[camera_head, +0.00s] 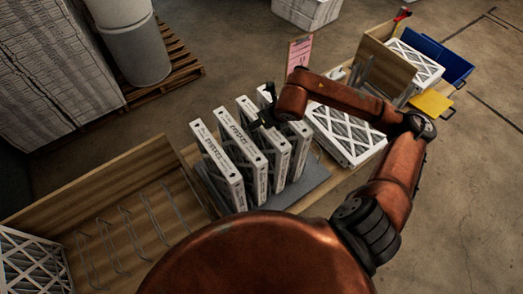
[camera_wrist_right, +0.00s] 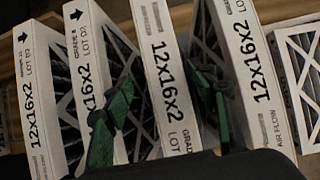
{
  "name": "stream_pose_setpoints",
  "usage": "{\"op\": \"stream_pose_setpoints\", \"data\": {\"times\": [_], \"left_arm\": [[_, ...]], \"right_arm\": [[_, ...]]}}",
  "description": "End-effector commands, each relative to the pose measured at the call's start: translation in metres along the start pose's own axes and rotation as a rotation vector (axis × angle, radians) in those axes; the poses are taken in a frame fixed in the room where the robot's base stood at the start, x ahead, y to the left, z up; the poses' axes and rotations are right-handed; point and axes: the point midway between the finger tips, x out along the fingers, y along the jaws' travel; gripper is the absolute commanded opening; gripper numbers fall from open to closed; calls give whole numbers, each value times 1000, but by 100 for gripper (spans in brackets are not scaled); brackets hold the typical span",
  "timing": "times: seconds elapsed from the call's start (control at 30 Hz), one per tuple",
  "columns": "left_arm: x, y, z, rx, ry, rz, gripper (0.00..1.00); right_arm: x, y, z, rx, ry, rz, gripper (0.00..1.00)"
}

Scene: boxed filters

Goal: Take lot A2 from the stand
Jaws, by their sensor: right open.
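Several white boxed filters stand upright in a row on a dark grey stand (camera_head: 318,180). In the right wrist view the leftmost box (camera_wrist_right: 37,100) seems to read LOT D2. The second box (camera_wrist_right: 90,45) has a partly legible lot mark. The third box (camera_wrist_right: 165,95) reads 12x16x2 LOT, its lot code hidden by my gripper. The rightmost box (camera_wrist_right: 250,60) shows AIR FLOW. I cannot read which is A2. My right gripper (camera_wrist_right: 161,112) is open, its green-padded fingers on either side of the third box; contact is unclear. My left gripper is out of view.
A wooden tray with wire dividers (camera_head: 125,235) lies left of the stand, a filter at its near end. Flat filters (camera_head: 345,135) lie to the right. A pink sign (camera_head: 300,52) stands behind.

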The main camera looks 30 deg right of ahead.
Motion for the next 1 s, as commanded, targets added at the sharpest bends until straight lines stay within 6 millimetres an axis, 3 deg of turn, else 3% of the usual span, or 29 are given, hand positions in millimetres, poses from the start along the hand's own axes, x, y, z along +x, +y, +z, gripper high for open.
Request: {"op": "stream_pose_setpoints", "data": {"times": [0.37,0.7,1.0], "left_arm": [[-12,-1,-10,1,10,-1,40],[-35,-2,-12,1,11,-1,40],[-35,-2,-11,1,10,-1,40]], "right_arm": [[31,0,-1,-1,2,3,53],[74,-6,-8,0,0,3,53],[80,-7,-9,-2,0,2,53]]}}
